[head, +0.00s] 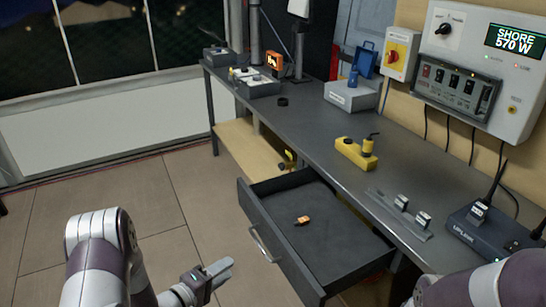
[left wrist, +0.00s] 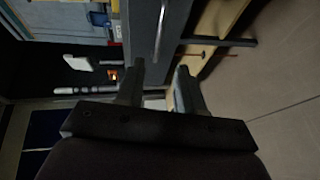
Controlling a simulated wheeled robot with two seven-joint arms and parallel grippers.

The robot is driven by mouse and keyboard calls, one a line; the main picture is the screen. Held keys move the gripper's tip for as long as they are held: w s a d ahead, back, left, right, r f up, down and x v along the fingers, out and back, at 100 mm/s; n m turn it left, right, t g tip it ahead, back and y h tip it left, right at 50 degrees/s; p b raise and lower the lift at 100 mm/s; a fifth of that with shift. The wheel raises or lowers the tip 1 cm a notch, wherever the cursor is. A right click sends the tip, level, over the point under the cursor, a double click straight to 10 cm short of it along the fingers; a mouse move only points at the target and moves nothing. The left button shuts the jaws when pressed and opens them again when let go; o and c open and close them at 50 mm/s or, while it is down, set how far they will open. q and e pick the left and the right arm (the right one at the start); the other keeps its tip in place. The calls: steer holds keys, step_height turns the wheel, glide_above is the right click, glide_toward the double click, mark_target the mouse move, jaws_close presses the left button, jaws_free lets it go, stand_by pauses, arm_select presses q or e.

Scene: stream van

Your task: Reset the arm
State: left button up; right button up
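My left arm comes in from the lower left in the head view. Its gripper (head: 212,275) is in the air in front of the open drawer, left of the drawer's handle and apart from it. In the left wrist view the two fingers (left wrist: 160,88) stand apart with nothing between them, so it is open and empty. My right arm (head: 490,285) shows only as a link at the lower right of the head view. Its gripper is out of view.
The drawer (head: 340,250) is pulled out below the dark workbench (head: 310,130), with a small orange item (head: 303,220) inside. A yellow block (head: 355,154), a grey box (head: 352,95) and a router (head: 490,230) stand on the bench. Floor at left is clear.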

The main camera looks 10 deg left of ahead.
arm_select(q)
steer(key=s+a+f+m+g+y, duration=0.5)
steer(key=a+f+g+y, duration=0.1)
steer(key=f, duration=0.3)
steer(key=s+r+m+g+y, duration=0.35)
steer(key=s+r+g, duration=0.35)
steer(key=s, duration=0.3)
steer(key=s+d+r+m+t+h, duration=0.1)
steer(key=d+r+m+h, duration=0.15)
steer(key=d+r, duration=0.65)
step_height(320, 180, up, 18)
steer(key=y+p, duration=0.1)
steer(key=p, duration=1.8)
steer(key=shift+a, duration=0.35)
steer(key=shift+s+r, duration=0.1)
